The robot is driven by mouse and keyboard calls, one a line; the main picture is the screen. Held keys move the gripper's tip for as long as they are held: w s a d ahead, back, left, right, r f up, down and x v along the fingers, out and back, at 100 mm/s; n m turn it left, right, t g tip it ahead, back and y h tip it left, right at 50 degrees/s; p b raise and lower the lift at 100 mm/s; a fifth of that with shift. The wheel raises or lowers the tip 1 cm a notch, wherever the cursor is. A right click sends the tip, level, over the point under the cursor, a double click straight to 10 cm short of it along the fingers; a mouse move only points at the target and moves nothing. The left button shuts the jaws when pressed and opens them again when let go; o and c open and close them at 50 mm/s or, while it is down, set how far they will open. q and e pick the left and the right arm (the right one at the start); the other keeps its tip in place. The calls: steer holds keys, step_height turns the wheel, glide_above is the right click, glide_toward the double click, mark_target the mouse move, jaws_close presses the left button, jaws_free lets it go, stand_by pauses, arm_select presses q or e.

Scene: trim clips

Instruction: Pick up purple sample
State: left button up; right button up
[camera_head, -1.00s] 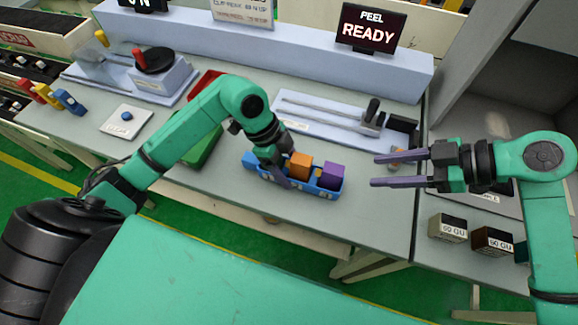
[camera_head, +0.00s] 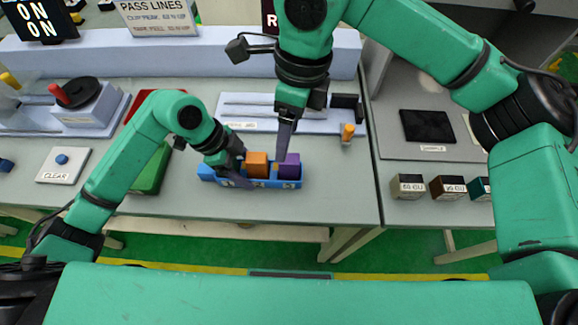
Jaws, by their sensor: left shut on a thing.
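The purple sample (camera_head: 293,172) is a small cube in the right end of a long blue tray (camera_head: 206,172) on the grey bench. An orange cube (camera_head: 257,164) sits left of it in the same tray. My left gripper (camera_head: 238,176) is shut on the blue tray, left of the orange cube, with one finger in front of the tray. My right gripper (camera_head: 284,142) points down over the purple sample, its fingers seen edge-on, overlapping the sample's upper left. The gap between those fingers is hidden, and I cannot tell whether they touch the sample.
Behind the tray is a pale slide fixture (camera_head: 240,124) with an orange-topped peg (camera_head: 347,132) at its right. A green bin (camera_head: 152,172) and a CLEAR button pad (camera_head: 62,165) are at left. Several small labelled blocks (camera_head: 408,187) stand at right. The bench right of the tray is clear.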

mark_target(290, 158)
steer(key=f+n, duration=0.1)
steer(key=f, duration=0.3)
steer(key=w+f+n+h, duration=0.1)
steer(key=f, duration=0.6)
steer(key=shift+w+d+f+n+t, duration=0.1)
steer(key=shift+w+f+n+t, duration=0.1)
steer(key=shift+f+n+t, duration=0.15)
jaws_close()
